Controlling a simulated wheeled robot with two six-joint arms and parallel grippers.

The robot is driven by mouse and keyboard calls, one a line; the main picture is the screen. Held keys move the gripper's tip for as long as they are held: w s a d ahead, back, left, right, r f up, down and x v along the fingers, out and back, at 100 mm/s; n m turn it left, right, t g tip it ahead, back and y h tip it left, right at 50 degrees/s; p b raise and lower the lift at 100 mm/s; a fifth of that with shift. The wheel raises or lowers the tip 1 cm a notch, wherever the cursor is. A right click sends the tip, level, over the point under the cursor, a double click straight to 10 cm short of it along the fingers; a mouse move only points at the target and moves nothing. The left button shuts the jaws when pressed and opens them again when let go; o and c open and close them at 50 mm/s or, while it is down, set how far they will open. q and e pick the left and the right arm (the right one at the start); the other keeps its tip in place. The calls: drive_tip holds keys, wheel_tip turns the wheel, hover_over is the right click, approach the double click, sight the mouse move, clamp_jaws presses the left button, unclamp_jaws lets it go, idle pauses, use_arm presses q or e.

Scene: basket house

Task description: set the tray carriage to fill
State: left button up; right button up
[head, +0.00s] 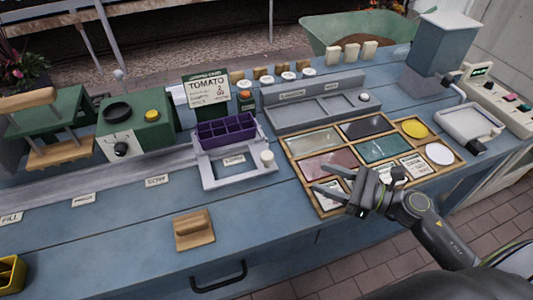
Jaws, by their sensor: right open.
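The tray carriage (210,178) is a pale grey frame with a white knob (267,157) at its right side. It stands on a grey rail (120,180) along the bench, and a purple seed tray (228,131) is at its back. Small labels line the rail: a fill label (10,218) at the far left, then two more, one seeming to read sow (157,181). The carriage is right of these, around another small label. My right gripper (322,177) is open and empty, over the wooden sample board to the right of the carriage. My left gripper is out of view.
A green press-like stand (60,115) and a green box (150,133) with knobs are behind the rail's left part. A wooden block (193,229) lies in front of the rail. The wooden board (292,166) holds coloured panels. The front left bench is mostly clear.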

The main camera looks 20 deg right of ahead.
sight(271, 156)
drive_tip(key=p+x, duration=0.4)
drive_tip(key=x, duration=1)
drive_tip(key=shift+w+a+r, duration=0.1)
drive_tip(key=shift+w+a, duration=0.1)
drive_tip(key=shift+w, duration=0.05)
drive_tip(key=shift+w+a, duration=0.4)
drive_tip(key=shift+a, duration=0.05)
clamp_jaws()
